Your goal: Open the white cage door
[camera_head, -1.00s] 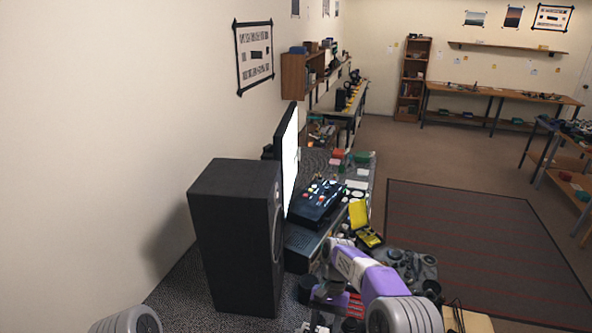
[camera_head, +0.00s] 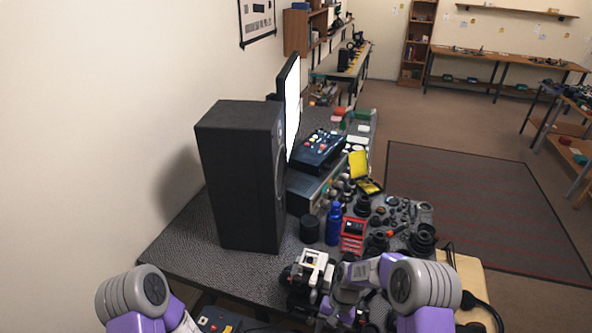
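A small white and black frame-like object (camera_head: 313,266) stands near the front edge of the desk, in front of a blue bottle. It may be the white cage, but I cannot make out a door on it or its state. My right arm comes in from the lower right, its wrist just right of and in front of this object. My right gripper (camera_head: 334,312) points down near the bottom edge. Its fingers are too dark and small to read, and contact cannot be told. My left arm shows at the lower left; its gripper is out of view.
A tall black speaker (camera_head: 240,180) stands on the desk (camera_head: 185,240), left of the white object. A blue bottle (camera_head: 334,224), a red box (camera_head: 353,235) and several dark lens parts crowd the desk to the right. Headphones (camera_head: 485,310) lie at lower right.

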